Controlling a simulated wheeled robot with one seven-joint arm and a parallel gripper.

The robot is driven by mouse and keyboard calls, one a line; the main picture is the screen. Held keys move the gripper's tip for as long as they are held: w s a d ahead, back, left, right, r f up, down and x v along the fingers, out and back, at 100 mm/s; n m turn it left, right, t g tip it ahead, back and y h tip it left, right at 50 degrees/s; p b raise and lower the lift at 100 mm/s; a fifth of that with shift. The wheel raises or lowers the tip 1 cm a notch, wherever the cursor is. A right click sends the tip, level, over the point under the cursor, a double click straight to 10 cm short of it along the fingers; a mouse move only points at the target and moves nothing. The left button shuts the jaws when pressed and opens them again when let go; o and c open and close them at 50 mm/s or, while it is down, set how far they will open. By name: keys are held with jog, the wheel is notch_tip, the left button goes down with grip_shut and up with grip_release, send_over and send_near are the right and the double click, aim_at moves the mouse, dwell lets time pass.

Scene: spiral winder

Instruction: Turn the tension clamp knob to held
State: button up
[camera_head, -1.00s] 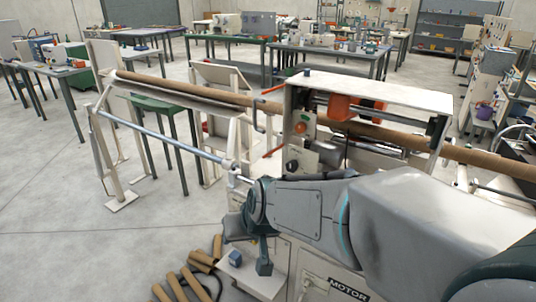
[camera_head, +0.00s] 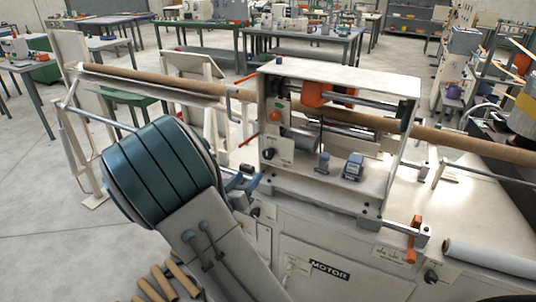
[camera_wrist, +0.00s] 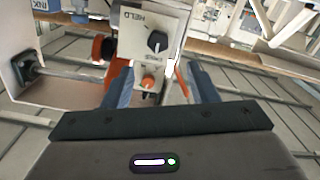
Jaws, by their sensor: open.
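The tension clamp knob (camera_wrist: 157,42) is black with a white pointer mark, on a small pale plate marked HELD (camera_wrist: 132,18) at its upper left in the wrist view. A second label by the knob's lower side is too small to read surely. In the head view the knob (camera_head: 268,154) is on the left end of the machine frame. My gripper (camera_wrist: 160,86) is open and empty, its blue fingers pointing toward the plate, with the knob beyond the fingertips and apart from them. In the head view my gripper (camera_head: 244,181) is just below and left of the knob, partly hidden by my arm.
An orange knob (camera_wrist: 148,84) shows between the fingers in the wrist view. A long cardboard tube (camera_head: 450,137) runs through the machine frame (camera_head: 340,80). Orange clamps and a rod stand around it. Several loose tubes (camera_head: 165,281) lie on the floor.

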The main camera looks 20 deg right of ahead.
aim_at(267, 156)
jog(key=p+x, duration=0.1)
jog(key=x, duration=1.2)
jog(key=shift+w+d+r+p, duration=0.15)
jog(key=shift+w+d+p, duration=0.05)
jog(key=shift+d+p, duration=0.2)
jog(key=c, duration=1)
